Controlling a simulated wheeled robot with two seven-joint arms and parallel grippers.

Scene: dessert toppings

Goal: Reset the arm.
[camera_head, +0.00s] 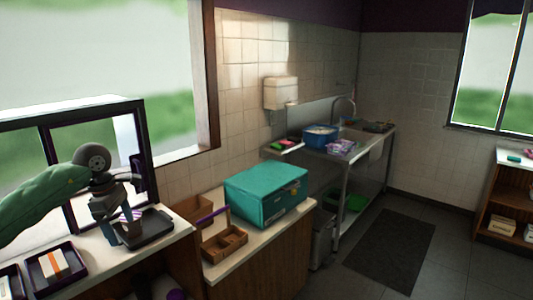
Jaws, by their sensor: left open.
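My left arm (48,194), in a green sleeve, comes in from the left over the near counter. My left gripper (122,222) points down above the counter, at the left end of a black tray (156,231). It is open. A small cup-like thing with pale stripes (131,215) shows right by its fingers. I cannot tell whether they touch it. My right gripper is out of view.
A dark box with orange and white contents (54,265) is on the near counter. A wooden divided box (224,244) and a teal case (266,195) stand on the counter to the right. A metal sink table (352,150) is farther back. Floor with a dark mat (390,250) is open at right.

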